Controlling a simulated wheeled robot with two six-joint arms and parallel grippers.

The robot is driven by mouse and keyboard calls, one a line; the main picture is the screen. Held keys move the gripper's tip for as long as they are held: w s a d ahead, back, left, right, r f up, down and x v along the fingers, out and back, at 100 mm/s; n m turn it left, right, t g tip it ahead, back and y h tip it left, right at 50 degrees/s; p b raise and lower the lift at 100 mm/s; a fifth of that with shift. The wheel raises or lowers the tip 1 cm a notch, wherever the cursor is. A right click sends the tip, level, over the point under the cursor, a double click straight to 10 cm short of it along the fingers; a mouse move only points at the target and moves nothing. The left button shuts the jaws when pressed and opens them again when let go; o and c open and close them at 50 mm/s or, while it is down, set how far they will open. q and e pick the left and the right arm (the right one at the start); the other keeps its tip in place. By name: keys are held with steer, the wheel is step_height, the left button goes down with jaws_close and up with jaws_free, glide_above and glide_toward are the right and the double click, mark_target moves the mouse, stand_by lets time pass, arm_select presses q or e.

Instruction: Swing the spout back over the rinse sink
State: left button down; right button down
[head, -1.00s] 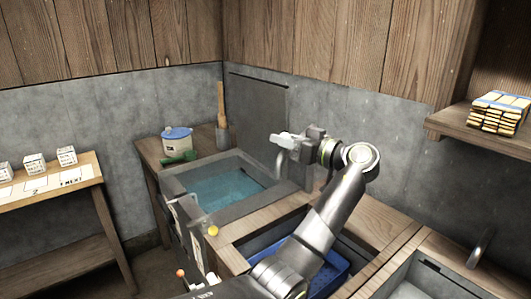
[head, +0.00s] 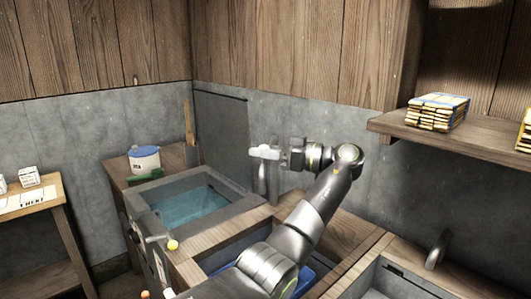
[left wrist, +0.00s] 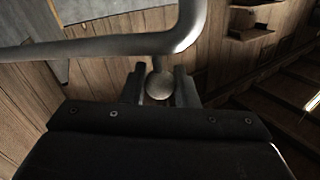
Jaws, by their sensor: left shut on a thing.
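The metal spout (head: 262,184) stands behind the right rear corner of the water-filled basin (head: 250,203) in the head view. In the left wrist view the spout (left wrist: 85,47) is a bent grey pipe crossing from the left and turning up at the top. My left gripper (head: 264,153) is at the spout, its arm reaching in from the front right. In the left wrist view its fingers (left wrist: 159,88) are shut around a round metal knob (left wrist: 159,86) just under the pipe. The spout's outlet cannot be made out. My right gripper is out of view.
A sunken bay with a blue crate (head: 303,283) lies partly behind my arm. A grey sink with its own tap (head: 438,249) is at lower right. A blue-lidded tub (head: 145,160) stands at left. A wooden shelf (head: 455,135) with stacked bundles overhangs the right.

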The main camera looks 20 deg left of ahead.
arm_select(q)
steer(key=c, duration=1.2)
jaws_free()
steer(key=shift+a, duration=0.1)
step_height(320, 180, up, 10)
steer(key=shift+r+b, duration=0.1)
steer(key=shift+b, duration=0.25)
